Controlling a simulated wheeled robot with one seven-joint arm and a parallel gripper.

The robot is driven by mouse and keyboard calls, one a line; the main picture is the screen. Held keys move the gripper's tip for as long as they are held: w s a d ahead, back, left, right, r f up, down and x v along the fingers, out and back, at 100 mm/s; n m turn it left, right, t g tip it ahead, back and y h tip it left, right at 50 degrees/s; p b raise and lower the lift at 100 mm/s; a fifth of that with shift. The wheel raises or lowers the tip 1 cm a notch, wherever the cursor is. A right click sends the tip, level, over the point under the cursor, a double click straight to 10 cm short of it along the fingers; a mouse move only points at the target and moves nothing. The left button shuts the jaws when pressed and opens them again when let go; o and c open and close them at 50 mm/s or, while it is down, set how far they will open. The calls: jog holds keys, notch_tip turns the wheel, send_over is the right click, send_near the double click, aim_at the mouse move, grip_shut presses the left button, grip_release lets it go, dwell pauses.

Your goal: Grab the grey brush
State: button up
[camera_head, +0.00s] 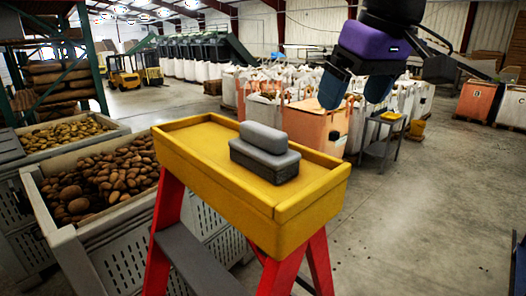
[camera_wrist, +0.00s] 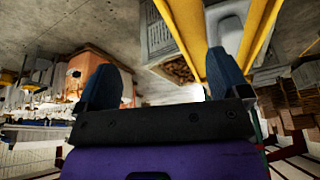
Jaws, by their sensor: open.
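The grey brush (camera_head: 265,152) lies on the yellow tray top (camera_head: 205,148) of a red-legged stepladder, in the middle of the head view. It has a wider dark grey lower part and a lighter rounded block on top. My gripper (camera_head: 352,100) hangs in the air at the upper right, above and to the right of the brush and apart from it. Its two blue fingers are spread with nothing between them. In the wrist view my gripper (camera_wrist: 162,60) also shows open, and a grey shape between yellow edges, partly behind the right finger, may be the brush.
The tray has a raised yellow rim. A crate of potatoes (camera_head: 48,190) stands close on the left, with another behind it. White bags, an orange box (camera_head: 318,128) and a small metal table (camera_head: 382,140) stand behind. The floor at right is clear.

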aim_at(263, 127)
jog(key=a, duration=0.4)
jog(key=a+n, duration=0.1)
jog(key=a, duration=0.3)
jog(key=a+r+n, duration=0.1)
jog(key=a, duration=0.3)
jog(key=shift+w+r+g, duration=0.1)
jog(key=shift+w+g, duration=0.15)
jog(key=shift+g, duration=0.15)
jog(key=shift+a+f+n, duration=0.2)
jog(key=shift+f+n, duration=0.05)
jog(key=shift+n, duration=0.05)
jog(key=x, duration=0.5)
jog(key=shift+s+x, duration=0.2)
jog(key=shift+x, duration=1.1)
jog(key=shift+s+x, duration=0.15)
jog(key=shift+x, duration=1.15)
jog(key=shift+d, duration=0.1)
jog(key=c, duration=1.1)
